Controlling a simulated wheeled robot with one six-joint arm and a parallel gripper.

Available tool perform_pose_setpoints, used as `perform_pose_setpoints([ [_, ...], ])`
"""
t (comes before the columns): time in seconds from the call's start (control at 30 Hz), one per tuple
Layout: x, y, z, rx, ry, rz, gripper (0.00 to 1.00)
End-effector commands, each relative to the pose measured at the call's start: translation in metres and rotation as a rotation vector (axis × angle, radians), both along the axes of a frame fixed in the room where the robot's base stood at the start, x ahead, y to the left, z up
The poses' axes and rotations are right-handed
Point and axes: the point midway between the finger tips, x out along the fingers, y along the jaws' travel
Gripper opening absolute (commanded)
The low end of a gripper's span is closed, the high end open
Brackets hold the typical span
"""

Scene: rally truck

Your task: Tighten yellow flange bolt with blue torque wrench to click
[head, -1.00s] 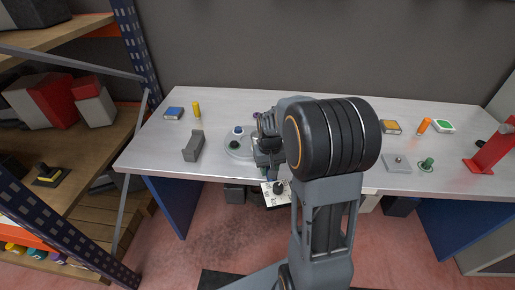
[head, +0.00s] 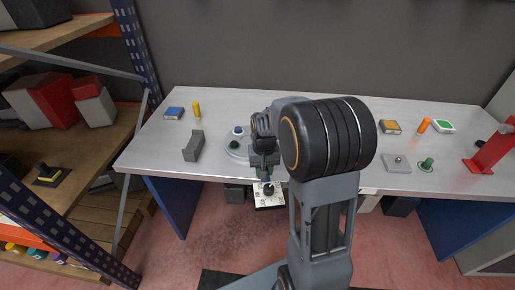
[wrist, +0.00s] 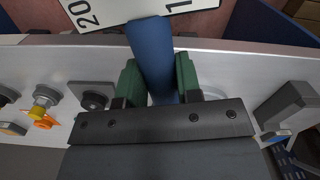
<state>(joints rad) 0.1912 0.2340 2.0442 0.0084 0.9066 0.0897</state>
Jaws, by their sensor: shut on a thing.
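My gripper (head: 262,168) is at the front edge of the bench, left of my arm's big joint. In the wrist view its green fingers (wrist: 158,85) are shut on a blue handle (wrist: 152,50), which looks like the torque wrench. The handle extends past the bench edge over a white plate marked "20" (wrist: 88,12). A yellow piece (wrist: 38,112), possibly the yellow flange bolt, stands with grey and orange parts at the left of the wrist view, apart from my gripper. In the head view I cannot see it; my arm hides that area. The wrench's working end is not clear.
A grey cradle (head: 193,147) stands left of my gripper. A round grey base (head: 236,150) with dark and blue-white knobs is close beside it. A grey square fixture (wrist: 93,95) lies near the yellow piece. A red stand (head: 490,150) is at the far right.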

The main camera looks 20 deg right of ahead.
Motion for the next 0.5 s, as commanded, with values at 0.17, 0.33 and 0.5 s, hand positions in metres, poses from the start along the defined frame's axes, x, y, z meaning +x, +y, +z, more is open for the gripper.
perform_pose_setpoints([
  [0.17, 0.0031, 0.0035, 0.0017, -0.001, -0.008, -0.018, 0.00],
  [0.33, 0.0040, 0.0065, 0.0018, -0.001, -0.008, -0.037, 0.00],
  [0.5, 0.0049, 0.0095, 0.0018, -0.001, -0.009, -0.056, 0.00],
])
